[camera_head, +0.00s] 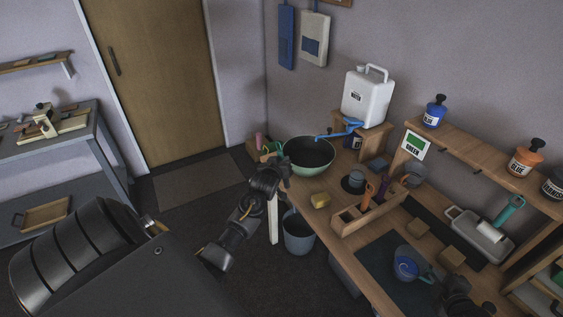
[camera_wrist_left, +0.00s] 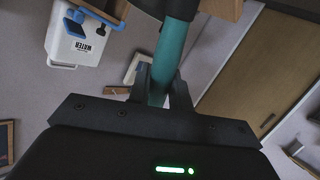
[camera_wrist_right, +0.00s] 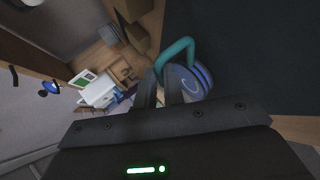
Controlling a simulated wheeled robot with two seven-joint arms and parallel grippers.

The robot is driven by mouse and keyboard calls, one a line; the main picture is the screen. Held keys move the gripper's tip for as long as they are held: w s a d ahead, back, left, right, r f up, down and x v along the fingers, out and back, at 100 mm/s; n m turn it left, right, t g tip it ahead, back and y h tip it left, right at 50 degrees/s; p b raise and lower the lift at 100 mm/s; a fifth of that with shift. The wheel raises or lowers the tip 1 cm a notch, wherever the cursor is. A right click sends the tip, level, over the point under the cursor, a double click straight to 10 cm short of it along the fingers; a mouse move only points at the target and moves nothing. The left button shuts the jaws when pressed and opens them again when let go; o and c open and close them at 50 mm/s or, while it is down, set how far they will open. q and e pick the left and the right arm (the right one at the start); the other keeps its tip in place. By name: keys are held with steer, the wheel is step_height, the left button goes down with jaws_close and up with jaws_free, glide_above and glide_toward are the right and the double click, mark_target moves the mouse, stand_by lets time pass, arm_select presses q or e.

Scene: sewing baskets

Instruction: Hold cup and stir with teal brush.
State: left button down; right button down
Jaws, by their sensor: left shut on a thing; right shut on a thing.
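The cup (camera_head: 404,268) is light blue with a blue swirl inside and a teal handle. It is on the dark mat (camera_head: 376,262). My right gripper (camera_head: 442,288) is shut on the handle; the cup also shows in the right wrist view (camera_wrist_right: 186,84). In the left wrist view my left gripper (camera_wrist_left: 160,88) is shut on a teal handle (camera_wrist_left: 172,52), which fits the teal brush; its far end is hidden. In the head view my left gripper (camera_head: 282,168) is beside the green bowl (camera_head: 308,170), away from the cup, and the brush cannot be made out.
A wooden holder (camera_head: 346,222) with upright tools stands between my grippers. A yellow sponge (camera_head: 319,201) and wooden blocks (camera_head: 451,258) lie on the bench. A tray (camera_head: 474,236) with a teal-handled roller is at the right. A bucket (camera_head: 299,240) stands below the bench edge.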

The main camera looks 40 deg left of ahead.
arm_select(q)
steer(key=w+d+r+m+t+h, duration=0.15)
steer(key=d+h, duration=0.25)
steer(key=d, duration=1)
steer(key=w+d+r+m+t+h, duration=0.1)
steer(key=w+d+m+h, duration=0.2)
steer(key=d, duration=1.2)
steer(key=w+d+r+m+t+h, duration=0.1)
steer(key=d+r+m+h, duration=0.3)
steer(key=d, duration=1)
steer(key=shift+n+h, duration=0.5)
steer(key=shift+n, duration=0.05)
steer(key=shift+s+d+f, duration=0.35)
steer(key=shift+d+f, duration=0.4)
steer(key=shift+f, duration=1.55)
steer(key=shift+s+d+f, duration=0.3)
steer(key=shift+d+f, duration=0.5)
steer(key=shift+f, duration=1.55)
steer(key=shift+s+d+f, duration=0.35)
steer(key=shift+d+f, duration=0.4)
steer(key=shift+f, duration=1.7)
steer(key=shift+s, duration=0.1)
